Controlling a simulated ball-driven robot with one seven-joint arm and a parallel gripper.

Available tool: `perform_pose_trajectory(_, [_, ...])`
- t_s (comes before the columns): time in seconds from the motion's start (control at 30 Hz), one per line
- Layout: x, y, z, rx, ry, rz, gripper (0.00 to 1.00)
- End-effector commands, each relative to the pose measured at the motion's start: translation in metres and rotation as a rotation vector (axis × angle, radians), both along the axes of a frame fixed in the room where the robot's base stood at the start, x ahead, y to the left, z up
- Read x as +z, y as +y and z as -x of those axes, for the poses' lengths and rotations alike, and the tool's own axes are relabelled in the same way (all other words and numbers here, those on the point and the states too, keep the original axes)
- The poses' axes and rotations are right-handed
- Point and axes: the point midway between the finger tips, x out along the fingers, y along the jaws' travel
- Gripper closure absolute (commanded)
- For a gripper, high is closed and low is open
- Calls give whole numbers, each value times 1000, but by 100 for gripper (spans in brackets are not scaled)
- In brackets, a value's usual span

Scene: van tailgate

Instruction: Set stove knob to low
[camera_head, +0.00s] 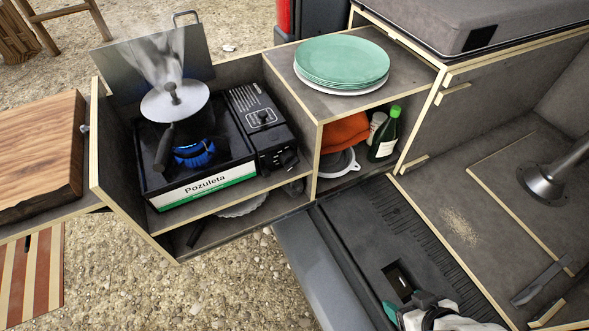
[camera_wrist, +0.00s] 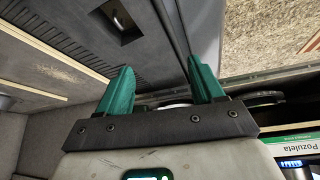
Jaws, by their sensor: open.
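The camping stove (camera_head: 206,184) with the "Pozuleta" label sits in the open kitchen box at the left of the head view. Its black knob (camera_head: 289,158) is at the front right corner of the stove's control panel. A steaming pot (camera_head: 187,122) with a grey lid stands on the burner over a blue flame. My gripper (camera_head: 392,312) is low in the head view, right of and well apart from the stove. In the wrist view my gripper (camera_wrist: 160,70) has its two green fingers spread, with nothing between them. The label side of the stove (camera_wrist: 292,144) shows at the right edge there; the knob is not discernible.
Green plates (camera_head: 343,60) are stacked on the box top right of the stove. A green bottle (camera_head: 384,135) and orange cloth (camera_head: 345,132) are on the shelf below. A wooden board (camera_head: 40,150) lies left. The dark tailgate (camera_head: 365,235) lies between gripper and box.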

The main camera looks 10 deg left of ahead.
Motion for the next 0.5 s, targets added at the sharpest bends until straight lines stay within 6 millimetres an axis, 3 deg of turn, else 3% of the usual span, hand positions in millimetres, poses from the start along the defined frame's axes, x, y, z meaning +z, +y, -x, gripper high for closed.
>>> perform_pose_trajectory(0.03, [-1,24,-26,97,-109,-15,33])
perform_pose_trajectory(0.2, [26,98,-93,345,-494,-51,33])
perform_pose_trajectory(0.4, [72,170,-134,485,-899,-69,33])
perform_pose_trajectory(0.5, [89,189,-141,500,-1032,-67,33])
